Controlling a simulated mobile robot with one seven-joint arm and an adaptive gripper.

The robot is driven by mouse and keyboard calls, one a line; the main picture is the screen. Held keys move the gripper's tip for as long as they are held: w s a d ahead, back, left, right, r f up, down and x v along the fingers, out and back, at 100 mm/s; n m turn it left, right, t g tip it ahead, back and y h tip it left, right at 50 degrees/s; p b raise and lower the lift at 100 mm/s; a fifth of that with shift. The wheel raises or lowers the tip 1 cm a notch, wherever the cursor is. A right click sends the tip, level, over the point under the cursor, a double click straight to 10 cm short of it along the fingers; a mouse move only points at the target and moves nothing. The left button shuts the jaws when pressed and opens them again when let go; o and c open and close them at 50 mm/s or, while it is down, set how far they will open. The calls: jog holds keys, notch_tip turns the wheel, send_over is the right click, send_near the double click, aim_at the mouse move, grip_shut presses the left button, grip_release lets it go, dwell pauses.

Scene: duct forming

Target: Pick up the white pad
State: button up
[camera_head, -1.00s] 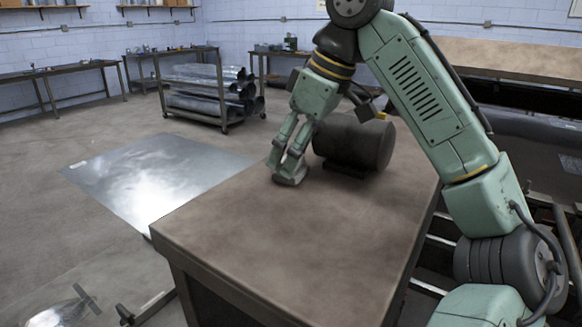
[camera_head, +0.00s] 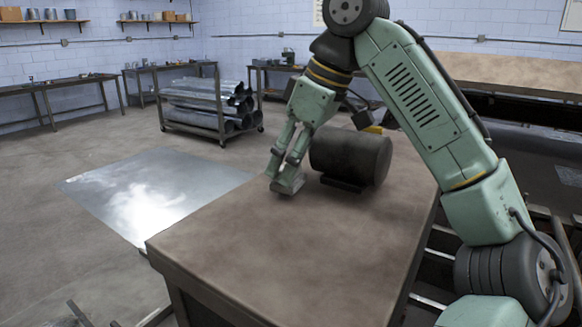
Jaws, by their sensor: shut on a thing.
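My gripper (camera_head: 287,182) is at the table's far left part, pointing down and low over the brown table top (camera_head: 290,240). Its fingers are closed together around something small at their tips. No white pad stands out in view; what the fingertips hold is mostly hidden by them and hard to tell from the pale green fingers.
A dark cylinder (camera_head: 350,158) on a low black base stands just right of my gripper. The table's front is clear. A shiny metal sheet (camera_head: 150,190) lies on the floor at left. A rack of ducts (camera_head: 208,108) stands behind.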

notch_tip(320, 180, up, 2)
jog(key=shift+r, duration=0.1)
jog(key=s+r+b, duration=0.1)
jog(key=s+b, duration=0.3)
jog(key=s, duration=1.2)
jog(key=shift+r, duration=0.4)
jog(key=o, duration=0.7)
jog(key=c, duration=0.5)
jog(key=shift+c, duration=0.2)
jog(key=shift+s, duration=0.1)
